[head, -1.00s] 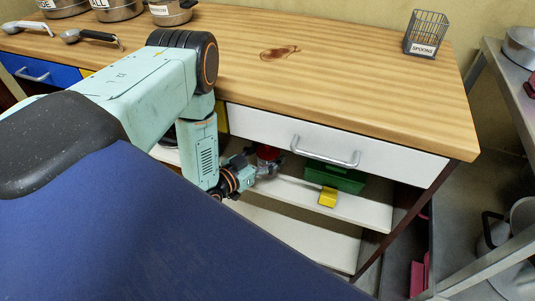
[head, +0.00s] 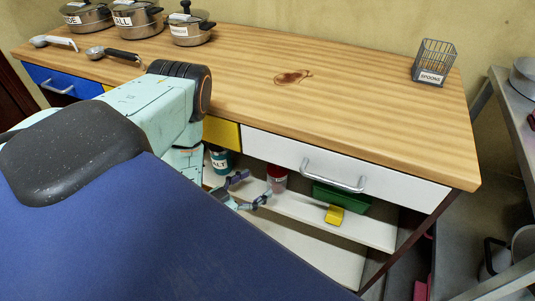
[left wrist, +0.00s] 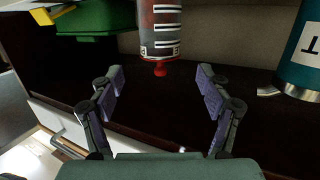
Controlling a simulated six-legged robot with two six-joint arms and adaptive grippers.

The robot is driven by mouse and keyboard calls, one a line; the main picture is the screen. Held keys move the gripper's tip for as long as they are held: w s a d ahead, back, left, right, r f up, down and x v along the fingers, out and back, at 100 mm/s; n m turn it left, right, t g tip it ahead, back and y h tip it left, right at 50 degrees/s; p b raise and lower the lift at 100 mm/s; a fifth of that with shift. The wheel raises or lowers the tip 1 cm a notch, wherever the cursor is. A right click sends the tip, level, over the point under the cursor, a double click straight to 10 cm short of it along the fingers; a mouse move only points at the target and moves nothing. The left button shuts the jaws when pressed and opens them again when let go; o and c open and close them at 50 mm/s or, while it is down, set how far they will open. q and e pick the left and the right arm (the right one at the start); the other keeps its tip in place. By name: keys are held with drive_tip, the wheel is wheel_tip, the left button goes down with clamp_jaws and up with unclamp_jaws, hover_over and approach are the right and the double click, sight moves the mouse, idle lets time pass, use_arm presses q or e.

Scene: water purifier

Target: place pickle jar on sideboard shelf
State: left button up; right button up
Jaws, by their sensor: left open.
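A red container with a white-striped label (head: 277,178) stands upright on the upper shelf below the drawers. It looks like the jar, but I cannot read its label. In the left wrist view the same container (left wrist: 160,30) shows upside down, its red end toward my gripper. My left gripper (head: 250,189) is open and empty in front of the shelf, to the left of the container. In the left wrist view its fingers (left wrist: 161,78) are spread, with a gap between them and the container. My right gripper is not in view.
A teal canister (head: 220,161) stands left on the shelf (head: 300,208); a green box (head: 341,197) and yellow block (head: 334,215) are to the right. The white drawer (head: 340,168) overhangs the shelf. Pots (head: 189,28) and a wire basket (head: 433,62) stand on the wooden top.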

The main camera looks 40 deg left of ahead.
use_arm(q)
drive_tip(key=shift+p+v, duration=0.3)
drive_tip(key=shift+v, duration=1.2)
